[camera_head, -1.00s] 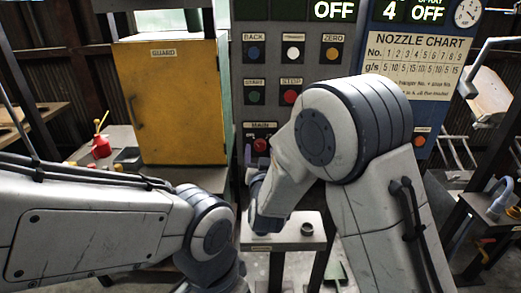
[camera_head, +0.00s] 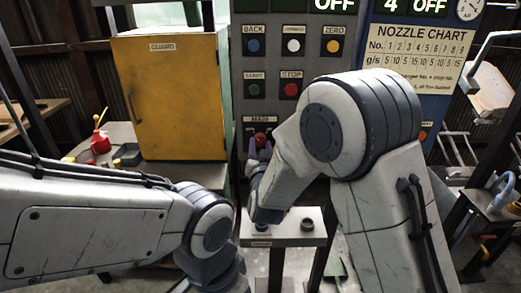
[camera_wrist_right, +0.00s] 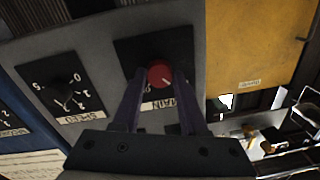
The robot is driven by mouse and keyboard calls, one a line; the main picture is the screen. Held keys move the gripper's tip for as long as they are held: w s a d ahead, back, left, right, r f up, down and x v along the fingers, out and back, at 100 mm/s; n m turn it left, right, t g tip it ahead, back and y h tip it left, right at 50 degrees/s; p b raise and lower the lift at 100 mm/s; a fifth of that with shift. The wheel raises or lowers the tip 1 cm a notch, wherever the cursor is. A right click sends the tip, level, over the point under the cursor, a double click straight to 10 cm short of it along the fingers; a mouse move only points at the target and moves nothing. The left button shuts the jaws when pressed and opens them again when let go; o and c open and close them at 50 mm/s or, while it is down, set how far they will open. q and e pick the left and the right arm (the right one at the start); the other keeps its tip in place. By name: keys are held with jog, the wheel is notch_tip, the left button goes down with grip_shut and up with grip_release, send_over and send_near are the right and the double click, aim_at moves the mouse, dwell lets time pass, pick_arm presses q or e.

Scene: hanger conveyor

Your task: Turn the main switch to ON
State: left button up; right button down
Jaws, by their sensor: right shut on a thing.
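The main switch is a red round knob (camera_wrist_right: 160,74) on a dark plate above a label reading MAIN (camera_wrist_right: 158,105) in the right wrist view. It also shows in the head view as a red knob (camera_head: 261,138) under the MAIN label on the grey control panel (camera_head: 306,60). My right gripper (camera_wrist_right: 159,82) has its two purple fingers on either side of the knob and is shut on it. In the head view my right arm hides most of that gripper. My left arm comes in from the left, but its fingers are not visible.
A SPEED dial (camera_wrist_right: 64,93) sits beside the main switch. Several push buttons, including a red STOP button (camera_head: 291,89), are above it. A yellow guard cabinet (camera_head: 171,95) stands at the left. A small grey stand (camera_head: 285,232) is below the right arm.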

jog(key=m+b, duration=0.7)
jog(key=b, duration=0.2)
jog(key=m+b, duration=0.7)
jog(key=b, duration=0.3)
jog(key=shift+a+f+t+h+b, duration=0.15)
jog(key=shift+f+t+h+b, duration=0.05)
jog(key=shift+t+h+b, duration=0.1)
jog(key=shift+r+m+b, duration=0.2)
jog(key=shift+m+b, duration=1.35)
jog(key=shift+m, duration=0.25)
jog(key=shift+c, duration=2.2)
grip_release()
jog(key=s, duration=1)
jog(key=shift+s+f, duration=0.25)
jog(key=shift+f, duration=0.1)
